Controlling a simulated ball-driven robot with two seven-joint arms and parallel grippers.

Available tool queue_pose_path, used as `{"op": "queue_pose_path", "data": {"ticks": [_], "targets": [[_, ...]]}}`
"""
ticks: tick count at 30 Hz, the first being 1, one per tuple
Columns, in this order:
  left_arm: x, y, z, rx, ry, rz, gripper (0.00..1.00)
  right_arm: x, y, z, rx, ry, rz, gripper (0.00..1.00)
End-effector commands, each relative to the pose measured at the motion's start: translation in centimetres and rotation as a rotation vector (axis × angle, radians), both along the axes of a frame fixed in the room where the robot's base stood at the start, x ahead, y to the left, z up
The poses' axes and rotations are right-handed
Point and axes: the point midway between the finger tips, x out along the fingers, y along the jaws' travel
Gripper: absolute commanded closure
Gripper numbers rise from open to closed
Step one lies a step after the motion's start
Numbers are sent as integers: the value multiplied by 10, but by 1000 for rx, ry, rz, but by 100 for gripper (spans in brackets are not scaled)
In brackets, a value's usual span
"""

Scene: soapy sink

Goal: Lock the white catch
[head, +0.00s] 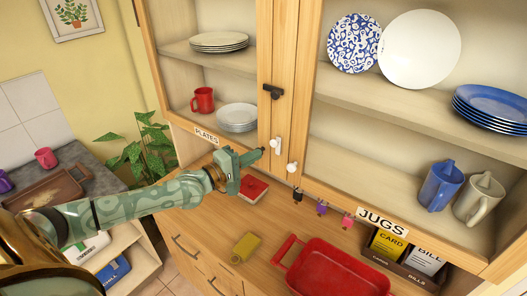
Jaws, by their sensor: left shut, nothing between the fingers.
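The white catch (277,146) is a small upright white piece on the wooden frame where the two glass-fronted cupboard doors meet. From here I cannot tell whether it is locked. My left gripper (261,152) is shut and empty, its tip just left of the white catch. I cannot tell whether the tip touches it. A black catch (272,91) sits higher on the same frame, with a part sticking out to the right. My right gripper is not in view.
Below the doors, the counter holds a red book (253,190), a yellow object (245,246) and a red tray (334,274). A white knob (292,167) and small hanging tags (322,209) are right of my gripper. Crockery stands on the shelves. A plant (140,150) is at left.

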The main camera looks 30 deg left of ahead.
Motion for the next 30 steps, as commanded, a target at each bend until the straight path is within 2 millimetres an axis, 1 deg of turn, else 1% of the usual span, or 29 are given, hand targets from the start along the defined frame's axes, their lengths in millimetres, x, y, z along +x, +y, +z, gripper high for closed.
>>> {"op": "queue_pose_path", "data": {"ticks": [1,3,6,9,23,30], "targets": [[9,-3,1,-2,-3,1,100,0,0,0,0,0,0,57],[19,-6,1,0,-3,0,100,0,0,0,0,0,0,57],[30,-10,1,-1,-2,1,100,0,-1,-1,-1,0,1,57],[36,-12,0,0,-1,1,100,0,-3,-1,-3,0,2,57],[38,-13,0,-4,1,0,100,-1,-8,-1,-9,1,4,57],[38,-15,-2,-49,5,-1,100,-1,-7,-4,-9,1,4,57]]}}
